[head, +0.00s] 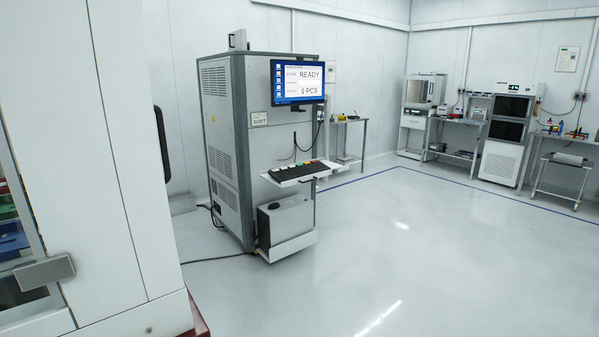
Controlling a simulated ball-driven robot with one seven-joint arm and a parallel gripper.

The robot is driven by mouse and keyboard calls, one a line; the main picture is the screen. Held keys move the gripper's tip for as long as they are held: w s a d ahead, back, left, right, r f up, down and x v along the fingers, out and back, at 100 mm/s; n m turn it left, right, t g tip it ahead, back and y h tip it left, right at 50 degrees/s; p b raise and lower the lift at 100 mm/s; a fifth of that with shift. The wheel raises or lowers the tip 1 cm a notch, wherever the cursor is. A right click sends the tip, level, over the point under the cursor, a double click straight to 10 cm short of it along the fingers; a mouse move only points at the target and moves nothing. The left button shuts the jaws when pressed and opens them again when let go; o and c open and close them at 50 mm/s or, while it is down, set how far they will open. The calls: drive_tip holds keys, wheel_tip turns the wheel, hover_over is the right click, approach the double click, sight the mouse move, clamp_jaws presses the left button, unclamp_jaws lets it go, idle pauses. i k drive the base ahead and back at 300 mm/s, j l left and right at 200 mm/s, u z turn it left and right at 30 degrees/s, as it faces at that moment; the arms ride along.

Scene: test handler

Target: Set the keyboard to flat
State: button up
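My gripper is not in view.
A white cabinet (110,150) with a handle fills the left foreground. A grey box (286,220) sits on a low shelf under the keyboard. A cable lies on the floor left of the handler. Benches (455,122) line the far wall. The floor (430,260) at right is clear.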

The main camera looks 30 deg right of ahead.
sight(282, 175)
drive_tip(key=i+l+z, duration=0.35)
drive_tip(key=i, duration=0.2)
drive_tip(key=i+l+z, duration=0.3)
drive_tip(key=i, duration=0.25)
drive_tip(key=i+z, duration=0.35)
drive_tip(key=i, duration=0.2)
drive_tip(key=i+l+u, duration=0.15)
drive_tip(key=i, duration=0.45)
drive_tip(key=i+u, duration=0.1)
drive_tip(key=i, duration=0.45)
drive_tip(key=i+l+u, duration=0.15)
drive_tip(key=i, duration=0.4)
drive_tip(key=l, duration=0.1)
